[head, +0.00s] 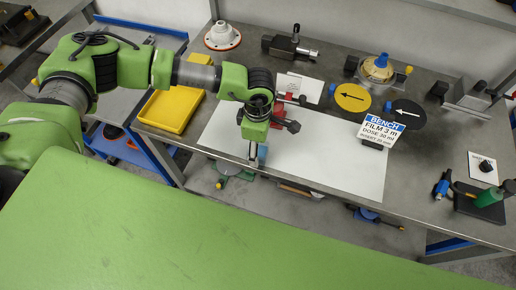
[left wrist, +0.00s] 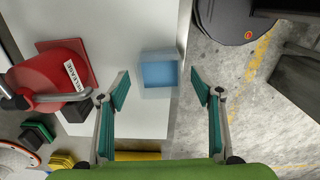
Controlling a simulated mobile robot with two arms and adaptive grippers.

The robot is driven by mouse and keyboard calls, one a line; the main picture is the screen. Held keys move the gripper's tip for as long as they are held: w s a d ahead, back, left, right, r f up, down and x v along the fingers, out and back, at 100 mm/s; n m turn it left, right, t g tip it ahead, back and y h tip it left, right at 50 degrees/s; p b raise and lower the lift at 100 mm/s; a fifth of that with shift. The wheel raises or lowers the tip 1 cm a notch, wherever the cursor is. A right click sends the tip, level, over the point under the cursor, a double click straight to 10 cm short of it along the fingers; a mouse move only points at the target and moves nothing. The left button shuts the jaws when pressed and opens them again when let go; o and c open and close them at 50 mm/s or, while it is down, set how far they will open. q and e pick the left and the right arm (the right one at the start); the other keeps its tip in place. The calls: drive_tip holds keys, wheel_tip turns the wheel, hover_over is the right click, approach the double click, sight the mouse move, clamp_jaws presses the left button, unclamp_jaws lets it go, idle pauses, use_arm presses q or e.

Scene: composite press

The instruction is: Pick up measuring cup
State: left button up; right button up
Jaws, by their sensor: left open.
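A small light-blue, square, open-topped cup (left wrist: 160,70), which looks like the measuring cup, sits at the edge of the white sheet in the left wrist view. In the head view a bit of it (head: 262,153) shows beside my gripper. My left gripper (left wrist: 161,90) is open and empty, pointing down over the bench's front edge. Its two fingertips are spread wider than the cup, one to each side and just short of it in the picture. In the head view the left gripper (head: 255,150) partly hides the cup. My right gripper is in neither view.
A white sheet (head: 335,160) covers the bench middle, mostly bare. A red device labelled RELEASE (left wrist: 45,70) stands near the gripper. A yellow tray (head: 172,108) lies left, a bench sign (head: 380,130) right. Discs, a glass-topped vessel (head: 377,67) and fixtures line the back.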

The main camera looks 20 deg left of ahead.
use_arm(q)
drive_tip(key=shift+f, duration=0.5)
drive_tip(key=c, duration=1.3)
